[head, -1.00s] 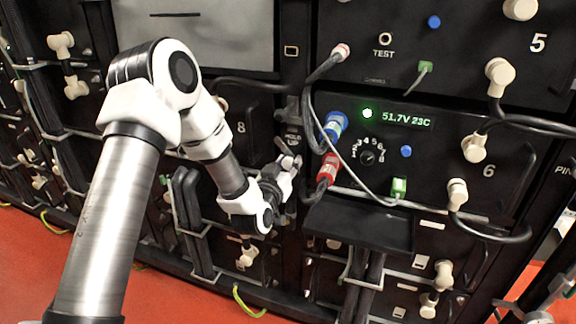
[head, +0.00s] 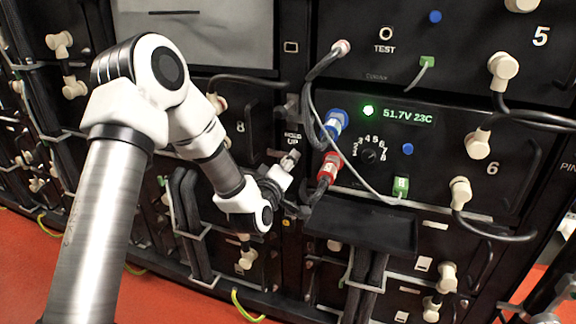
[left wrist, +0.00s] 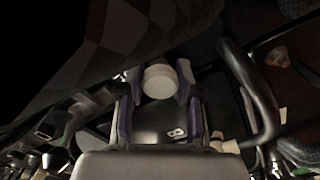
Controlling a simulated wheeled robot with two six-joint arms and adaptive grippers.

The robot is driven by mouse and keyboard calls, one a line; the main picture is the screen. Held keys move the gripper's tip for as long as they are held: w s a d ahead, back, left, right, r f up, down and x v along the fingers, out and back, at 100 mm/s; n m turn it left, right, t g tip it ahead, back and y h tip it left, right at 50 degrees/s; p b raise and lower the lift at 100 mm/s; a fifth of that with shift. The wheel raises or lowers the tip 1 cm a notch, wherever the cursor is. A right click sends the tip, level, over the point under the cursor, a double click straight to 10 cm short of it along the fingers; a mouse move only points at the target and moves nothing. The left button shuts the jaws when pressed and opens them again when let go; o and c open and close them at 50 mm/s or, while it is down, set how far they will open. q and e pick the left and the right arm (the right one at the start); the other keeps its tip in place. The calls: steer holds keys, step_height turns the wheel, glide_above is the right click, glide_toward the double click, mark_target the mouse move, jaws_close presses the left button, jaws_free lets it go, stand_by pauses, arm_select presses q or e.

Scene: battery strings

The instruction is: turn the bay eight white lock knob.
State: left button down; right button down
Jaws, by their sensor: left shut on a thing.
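The white lock knob (left wrist: 158,80) is a short pale cylinder between the two fingers of my left gripper (left wrist: 155,100) in the left wrist view. The fingers lie on either side of it and are shut on it. The number 8 of the bay eight panel (left wrist: 174,132) shows close to the knob there. In the head view my left gripper (head: 290,160) is at the right edge of bay eight (head: 240,127), just below the HOLD UP label. I cannot make out the knob apart from the gripper in that view. My right gripper is not in view.
A red plug (head: 329,168) and a blue plug (head: 335,123) stick out just right of the gripper, with grey cables. A black shelf (head: 360,225) juts out below them. The bay six panel (head: 455,150) has pale connectors and a lit display.

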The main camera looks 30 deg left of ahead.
arm_select(q)
steer(key=shift+n, duration=0.3)
steer(key=c, duration=0.8)
jaws_free()
steer(key=shift+o, duration=0.2)
steer(key=v, duration=0.7)
steer(key=shift+s, duration=0.2)
